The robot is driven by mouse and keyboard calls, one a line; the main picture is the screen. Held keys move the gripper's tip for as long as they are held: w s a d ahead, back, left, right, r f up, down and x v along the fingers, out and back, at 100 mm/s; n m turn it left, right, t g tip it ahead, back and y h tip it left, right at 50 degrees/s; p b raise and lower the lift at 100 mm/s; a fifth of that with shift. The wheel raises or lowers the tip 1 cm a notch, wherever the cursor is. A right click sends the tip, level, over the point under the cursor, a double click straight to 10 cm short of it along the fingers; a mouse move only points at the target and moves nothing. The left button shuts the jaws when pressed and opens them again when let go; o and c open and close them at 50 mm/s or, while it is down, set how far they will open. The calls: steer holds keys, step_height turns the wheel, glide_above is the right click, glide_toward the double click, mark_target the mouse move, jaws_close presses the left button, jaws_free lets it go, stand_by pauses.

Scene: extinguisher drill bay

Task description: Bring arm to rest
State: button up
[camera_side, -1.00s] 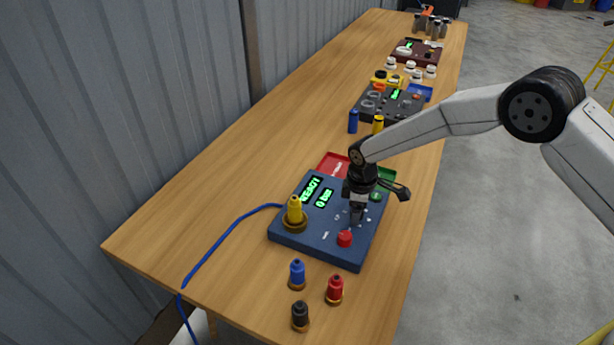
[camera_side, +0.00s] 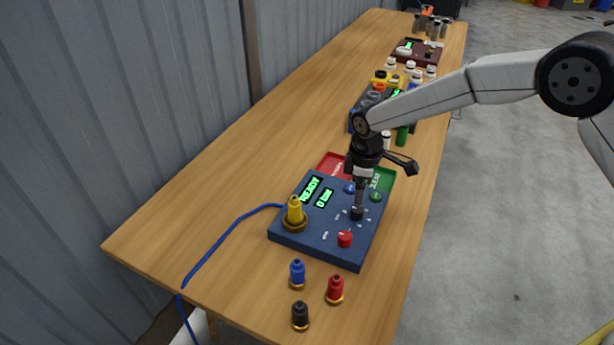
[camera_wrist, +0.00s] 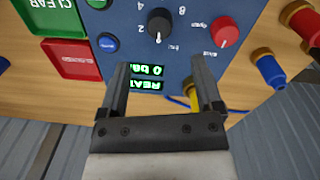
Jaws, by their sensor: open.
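My gripper (camera_side: 360,193) points down above the blue control box, with nothing between its jaws. In the wrist view my gripper (camera_wrist: 158,72) shows two fingers spread apart over the box face. The blue control box (camera_side: 285,238) carries green displays reading READY and 0 bar (camera_side: 318,192), a black knob (camera_side: 357,213), a red knob (camera_side: 345,238) and a yellow fitting (camera_side: 294,212) in a brass ring. In the wrist view the black knob (camera_wrist: 159,24) and red knob (camera_wrist: 224,31) lie beyond the fingertips, apart from them.
A red tray (camera_side: 331,164) and a green tray (camera_side: 384,179) adjoin the box's far side. Blue (camera_side: 297,272), red (camera_side: 335,288) and black (camera_side: 300,314) fittings stand in front. A blue hose (camera_side: 225,236) runs left. Other devices stand farther along the table (camera_side: 240,150); its left side is mostly clear.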

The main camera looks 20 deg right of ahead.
stand_by(0.3)
steer(key=shift+s+d+r, duration=0.2)
steer(key=shift+d+r, duration=0.2)
steer(key=shift+d, duration=0.05)
steer(key=s+d+r+m, duration=0.2)
steer(key=s+d, duration=0.3)
steer(key=s, duration=0.3)
steer(key=s+d+r+m+t, duration=0.1)
steer(key=s+d+r+m, duration=0.2)
steer(key=s+d+m, duration=0.2)
steer(key=s+d+r+m+t, duration=0.1)
steer(key=s+d+m, duration=0.3)
steer(key=s, duration=0.7)
steer(key=shift+s+d+r, duration=0.15)
steer(key=shift+d+r, duration=0.5)
steer(key=shift+r, duration=0.15)
